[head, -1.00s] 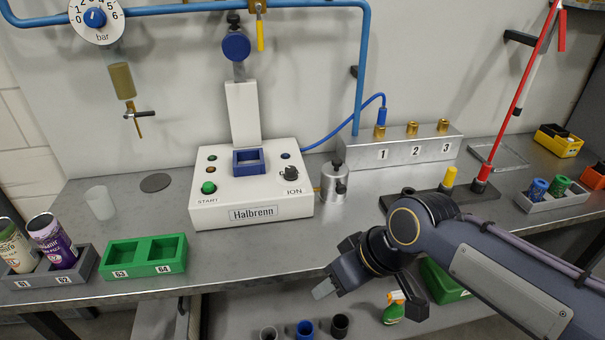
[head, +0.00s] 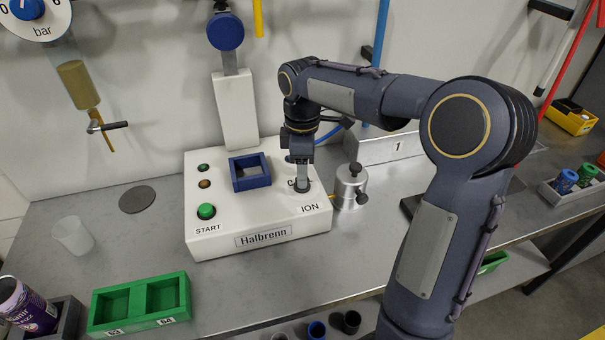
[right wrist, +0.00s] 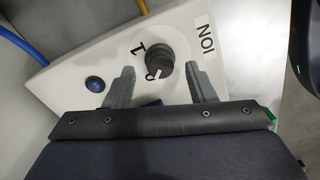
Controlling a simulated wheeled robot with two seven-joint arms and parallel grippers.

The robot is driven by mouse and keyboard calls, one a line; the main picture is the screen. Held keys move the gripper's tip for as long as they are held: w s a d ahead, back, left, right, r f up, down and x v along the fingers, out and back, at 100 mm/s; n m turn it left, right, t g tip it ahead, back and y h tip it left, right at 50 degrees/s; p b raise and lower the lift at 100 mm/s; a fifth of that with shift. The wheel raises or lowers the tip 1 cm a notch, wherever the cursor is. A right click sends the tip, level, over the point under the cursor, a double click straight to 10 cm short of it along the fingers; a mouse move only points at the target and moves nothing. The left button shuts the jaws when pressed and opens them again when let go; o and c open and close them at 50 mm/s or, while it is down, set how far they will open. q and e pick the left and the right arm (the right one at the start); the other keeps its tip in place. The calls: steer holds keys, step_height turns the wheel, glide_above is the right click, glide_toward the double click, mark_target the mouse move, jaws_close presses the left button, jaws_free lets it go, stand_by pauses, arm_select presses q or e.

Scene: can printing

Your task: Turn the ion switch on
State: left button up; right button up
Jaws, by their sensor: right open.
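The white Halbrenn machine (head: 215,235) stands on the bench. Its black ION knob (right wrist: 159,66) shows clearly in the right wrist view, on a round white dial marked 1 and 0. The knob's white pointer mark is at the 0 side. My right gripper (head: 302,186) points down over the knob in the head view and mostly hides it there. In the right wrist view its two fingers are open, one on each side of the knob, with gaps visible between fingers and knob. My left gripper is not in view.
A blue square frame (head: 250,183) and the green START button (head: 206,211) sit on the machine beside the knob. A metal canister (head: 350,187) stands close to its right. A green two-slot tray (head: 138,322) is at the front left. A blue button (right wrist: 95,84) is near one finger.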

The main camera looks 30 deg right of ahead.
steer(key=shift+f, duration=1.15)
steer(key=c, duration=1)
steer(key=shift+o, duration=0.2)
